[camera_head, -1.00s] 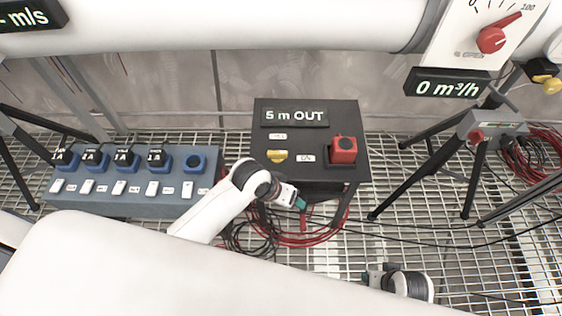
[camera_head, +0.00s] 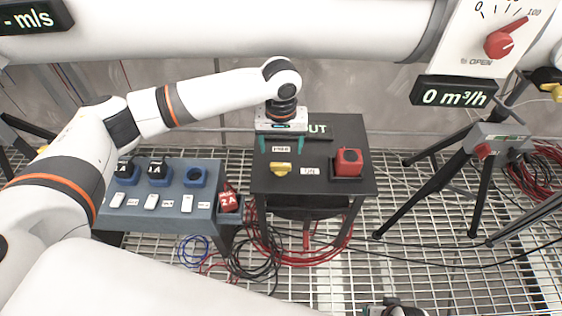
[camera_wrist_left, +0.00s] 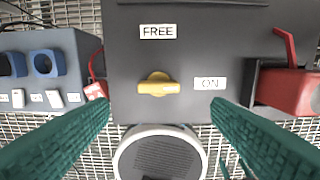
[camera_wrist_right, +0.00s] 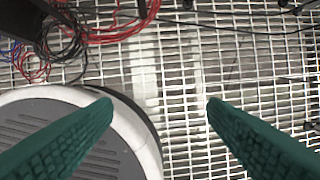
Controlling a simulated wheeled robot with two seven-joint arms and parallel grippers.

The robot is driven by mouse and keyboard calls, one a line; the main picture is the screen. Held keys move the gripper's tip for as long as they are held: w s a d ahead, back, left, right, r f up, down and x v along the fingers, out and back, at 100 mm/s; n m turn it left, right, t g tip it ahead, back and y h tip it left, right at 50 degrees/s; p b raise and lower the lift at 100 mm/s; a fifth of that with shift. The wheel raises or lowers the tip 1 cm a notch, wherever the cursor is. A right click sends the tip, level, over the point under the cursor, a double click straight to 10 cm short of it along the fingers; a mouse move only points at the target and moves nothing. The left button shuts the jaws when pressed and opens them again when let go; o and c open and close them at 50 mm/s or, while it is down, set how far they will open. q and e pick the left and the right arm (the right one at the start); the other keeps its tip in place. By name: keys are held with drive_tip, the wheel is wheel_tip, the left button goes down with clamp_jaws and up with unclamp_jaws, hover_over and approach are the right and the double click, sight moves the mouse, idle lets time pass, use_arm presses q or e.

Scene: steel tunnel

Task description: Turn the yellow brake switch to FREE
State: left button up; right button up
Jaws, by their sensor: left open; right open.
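The yellow brake switch (camera_head: 281,168) sits on the top of the black control box (camera_head: 343,127). In the left wrist view the switch (camera_wrist_left: 158,88) is a round knob with its bar lying level, in line with the ON label (camera_wrist_left: 210,83) to its right. The FREE label (camera_wrist_left: 158,31) is straight above the knob. My left gripper (camera_head: 282,145) is open above the box, its teal fingers apart and empty, on either side of the knob in its wrist view and not touching it. My right gripper (camera_wrist_right: 160,100) is open and empty over the grating.
A red block (camera_head: 347,161) stands on the box right of the switch. The display at the back of the box is partly covered by my left gripper. A blue socket panel (camera_head: 172,205) with a red tag (camera_head: 229,200) stands left. Cables and tripod legs (camera_head: 430,195) stand right.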

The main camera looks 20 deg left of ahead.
sight(281, 164)
use_arm(q)
wheel_tip(281, 164, down, 6)
drive_tip(key=shift+w+a+f+b, duration=0.1)
drive_tip(key=shift+a+b, duration=0.05)
drive_tip(key=shift+b, duration=0.75)
drive_tip(key=shift+f, duration=0.55)
use_arm(e)
drive_tip(key=w+v, duration=0.1)
drive_tip(key=v, duration=0.5)
drive_tip(key=shift+w+r+t, duration=0.3)
drive_tip(key=shift+w+r, duration=0.2)
drive_tip(key=shift+r, duration=0.1)
use_arm(q)
drive_tip(key=c, duration=1)
